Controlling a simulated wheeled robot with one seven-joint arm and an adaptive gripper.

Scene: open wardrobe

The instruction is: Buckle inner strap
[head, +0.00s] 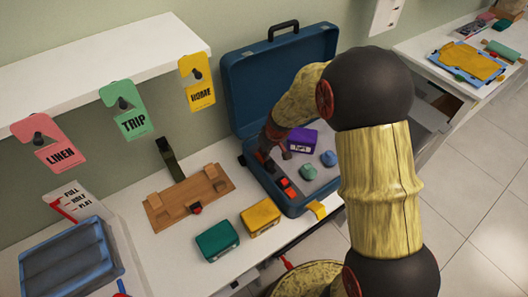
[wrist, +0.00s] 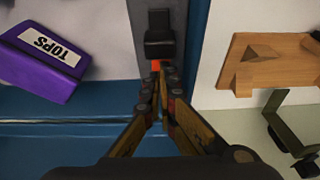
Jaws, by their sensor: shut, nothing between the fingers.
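The blue suitcase (head: 297,208) stands open on the counter, with its lid (head: 278,75) raised at the back. A dark inner strap with a black buckle piece (wrist: 159,36) runs along the case's inside edge in the wrist view. A small orange-red part (wrist: 156,65) shows between that black piece and my fingertips. In the head view my gripper (head: 266,150) is partly hidden by my arm.
A purple TOPS pouch (head: 302,140) and two teal rolled items lie in the case. Left of it are a wooden board (head: 188,197), an upright dark green strap (head: 169,160), and teal (head: 217,242) and yellow (head: 260,217) pouches. A shelf with hanging tags is above left.

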